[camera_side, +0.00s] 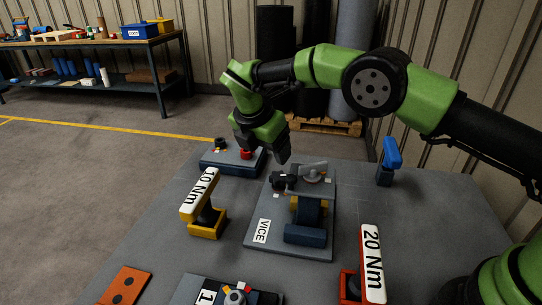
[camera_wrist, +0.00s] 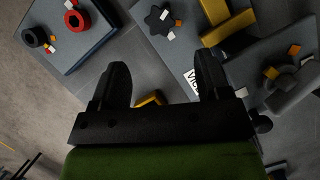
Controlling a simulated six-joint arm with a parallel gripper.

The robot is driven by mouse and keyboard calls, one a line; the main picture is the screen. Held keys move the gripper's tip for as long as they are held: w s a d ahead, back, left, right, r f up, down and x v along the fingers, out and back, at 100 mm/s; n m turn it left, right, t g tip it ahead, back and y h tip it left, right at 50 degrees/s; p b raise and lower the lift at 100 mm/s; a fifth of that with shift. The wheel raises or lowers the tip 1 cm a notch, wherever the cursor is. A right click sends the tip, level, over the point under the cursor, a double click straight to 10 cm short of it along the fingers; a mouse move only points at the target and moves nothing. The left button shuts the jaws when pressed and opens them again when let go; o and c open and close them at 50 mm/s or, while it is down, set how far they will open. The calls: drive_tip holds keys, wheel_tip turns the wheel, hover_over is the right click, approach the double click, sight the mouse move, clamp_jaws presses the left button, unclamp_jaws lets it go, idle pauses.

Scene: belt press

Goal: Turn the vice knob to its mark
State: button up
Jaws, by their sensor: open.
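The vice knob (camera_side: 283,181) is black and sits at the far left part of the plate with the white VICE label (camera_side: 262,231). In the wrist view it is a dark star-shaped knob (camera_wrist: 157,20), with a small orange block (camera_wrist: 178,22) to its right and a small white block (camera_wrist: 167,35) below it. Which of these is its mark, I cannot tell. My gripper (camera_side: 272,148) points down, above and a little beyond the knob, apart from it. In the wrist view my gripper (camera_wrist: 163,70) has its two fingers spread, empty, with the knob beyond the tips.
A plate with a red knob (camera_side: 246,154) and a black knob stands behind left. The yellow 10 Nm tool (camera_side: 200,197) is left of the vice. The orange 20 Nm tool (camera_side: 372,265) is front right, and a blue-handled tool (camera_side: 391,155) back right. Plate 1 (camera_side: 190,292) lies in front.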

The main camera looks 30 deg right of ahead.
drive_tip(key=shift+r, duration=0.2)
wheel_tip(320, 180, up, 5)
drive_tip(key=m+y, duration=0.6)
drive_tip(key=y, duration=0.3)
hover_over(278, 176)
drive_tip(key=d, duration=0.4)
wheel_tip(278, 176, down, 5)
drive_tip(key=shift+g, duration=0.4)
drive_tip(key=x, duration=0.9)
drive_tip(key=shift+s+d+f, duration=0.1)
drive_tip(key=shift+s+d, duration=0.1)
drive_tip(key=shift+s, duration=0.15)
drive_tip(key=shift+a+f, duration=0.2)
drive_tip(key=shift+f, duration=0.3)
drive_tip(key=c, duration=0.9)
